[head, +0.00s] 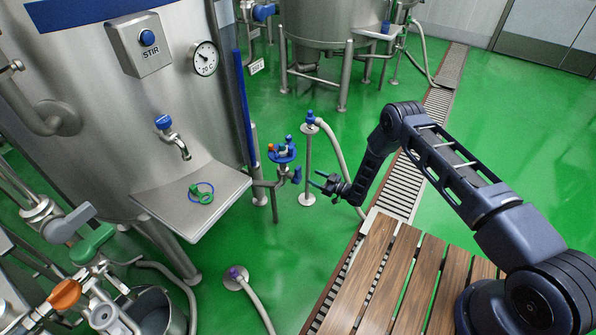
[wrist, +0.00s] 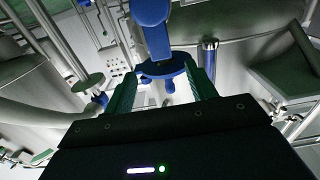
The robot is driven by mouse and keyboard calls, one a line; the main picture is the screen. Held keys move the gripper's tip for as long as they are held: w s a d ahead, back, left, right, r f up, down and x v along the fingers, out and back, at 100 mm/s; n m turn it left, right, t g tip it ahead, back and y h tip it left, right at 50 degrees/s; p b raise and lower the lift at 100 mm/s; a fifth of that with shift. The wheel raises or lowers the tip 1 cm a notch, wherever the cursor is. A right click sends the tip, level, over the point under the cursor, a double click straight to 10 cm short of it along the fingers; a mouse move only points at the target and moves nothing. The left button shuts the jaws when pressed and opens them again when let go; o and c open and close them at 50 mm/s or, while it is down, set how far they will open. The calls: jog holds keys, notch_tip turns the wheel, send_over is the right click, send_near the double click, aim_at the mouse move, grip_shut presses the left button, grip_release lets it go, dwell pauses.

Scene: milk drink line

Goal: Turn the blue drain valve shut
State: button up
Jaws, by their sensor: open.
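In the head view a small blue valve handle (head: 297,175), which looks like the drain valve, sits at the end of a pipe low beside the large tank. My gripper (head: 318,181) is just right of it, apart from it in the picture, with its fingers pointing left. In the wrist view the gripper is open, with a gap between its two fingers. A blue lever (wrist: 151,22) and a blue disc (wrist: 162,71) show ahead between and above the fingertips. I cannot tell whether these belong to the valve or to the blue holder next to it, or whether a finger touches them.
A blue round holder (head: 281,154) with orange and blue pieces stands close to the valve. A post (head: 308,160) with a hose rises behind my gripper. A steel tray (head: 190,205) juts from the tank at left. A wooden slatted platform (head: 385,275) lies below my arm.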

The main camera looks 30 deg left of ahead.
aim_at(300, 170)
jog(key=a, duration=1)
jog(key=shift+a, duration=0.25)
grip_shut()
